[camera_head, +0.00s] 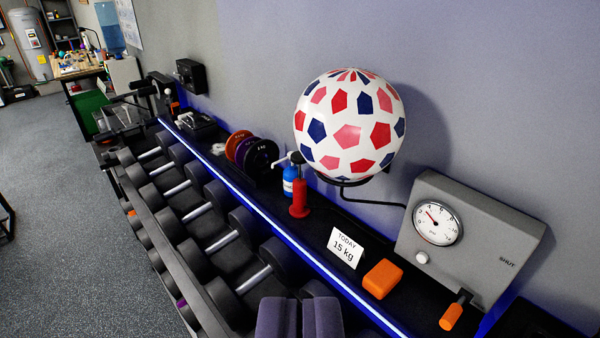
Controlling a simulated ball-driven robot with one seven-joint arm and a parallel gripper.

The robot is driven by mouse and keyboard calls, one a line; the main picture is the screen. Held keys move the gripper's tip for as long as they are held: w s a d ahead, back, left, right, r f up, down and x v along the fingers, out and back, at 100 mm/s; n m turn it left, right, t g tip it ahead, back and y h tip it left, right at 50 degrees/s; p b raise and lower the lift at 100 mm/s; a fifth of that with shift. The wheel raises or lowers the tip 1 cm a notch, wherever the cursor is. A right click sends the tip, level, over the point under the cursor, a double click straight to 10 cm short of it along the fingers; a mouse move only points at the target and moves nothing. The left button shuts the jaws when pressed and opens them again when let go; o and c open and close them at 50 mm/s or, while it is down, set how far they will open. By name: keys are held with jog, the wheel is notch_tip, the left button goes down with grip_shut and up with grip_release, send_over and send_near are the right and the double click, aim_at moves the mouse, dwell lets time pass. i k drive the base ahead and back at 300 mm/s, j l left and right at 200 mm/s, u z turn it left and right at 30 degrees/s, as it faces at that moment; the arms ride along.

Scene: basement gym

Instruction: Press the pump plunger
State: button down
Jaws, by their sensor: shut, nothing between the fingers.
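A small red pump (299,197) stands upright on the black shelf along the wall, below and left of a patterned ball. Its black plunger top (297,158) sticks up above the red body. My gripper (300,315), with purple-grey fingers, is at the bottom middle of the picture. It is shut and empty, in front of the shelf and apart from the pump. A blue bottle (288,181) with a white top stands close behind the pump, partly hidden by it.
The white ball (350,125) sits on a black wall bracket. To the right are a "15 kg" card (345,247), an orange block (382,278) and a grey gauge box (470,240) with an orange-handled lever (452,316). Weight plates (262,158) lean left; dumbbells (225,235) fill the rack below.

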aim_at(296, 156)
jog(key=i+j+z, duration=0.25)
jog(key=z, duration=0.25)
jog(key=i+j+z, duration=0.15)
jog(key=j+z, duration=0.3)
jog(key=i+j, duration=0.15)
jog(key=j, duration=0.45)
jog(key=i+j+z, duration=0.1)
jog(key=j, duration=0.5)
jog(key=i+j, duration=0.15)
jog(key=j, duration=0.45)
jog(key=i+j+z, duration=0.15)
jog(key=j, duration=1.05)
jog(key=i+z, duration=0.05)
